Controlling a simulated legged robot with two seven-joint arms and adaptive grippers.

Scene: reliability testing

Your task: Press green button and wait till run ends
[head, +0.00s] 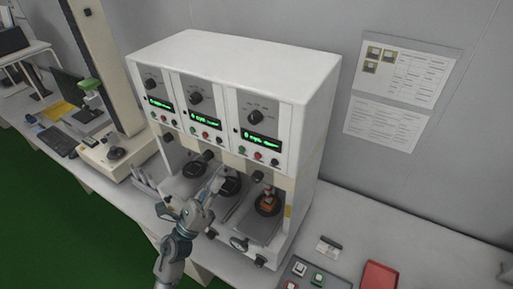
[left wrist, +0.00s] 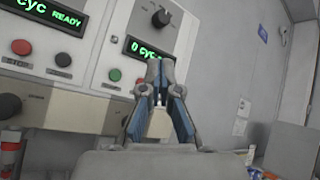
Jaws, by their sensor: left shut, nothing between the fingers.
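In the head view, a white test machine (head: 240,55) has three stations side by side, each with a knob, a lit green display and a row of small buttons below. A green button (head: 242,150) sits on the right station. In the left wrist view, a green button (left wrist: 115,75) is left of my fingertips, below a display reading "0 cyc". My left gripper (head: 217,178) is low in front of the middle station, below the button rows. Its fingers (left wrist: 158,68) are together and empty. I cannot tell any contact with the machine. My right gripper is not in view.
A red button (left wrist: 21,47) and a black button (left wrist: 63,59) sit under a display with "READY". An orange part (head: 268,203) is in the right station. A button box (head: 312,276) and a red object (head: 380,277) lie on the bench at lower right.

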